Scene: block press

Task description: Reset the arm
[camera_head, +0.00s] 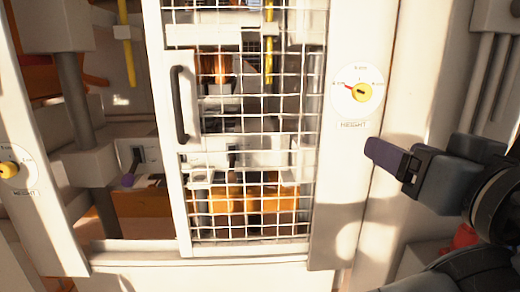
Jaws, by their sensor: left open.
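The white mesh door (185,215) with a black handle (180,105) is left of the gripper.
A second dial with a yellow knob (8,170) is at the far left. Orange parts (255,198) show behind the mesh. A red object (465,236) is partly hidden at lower right.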

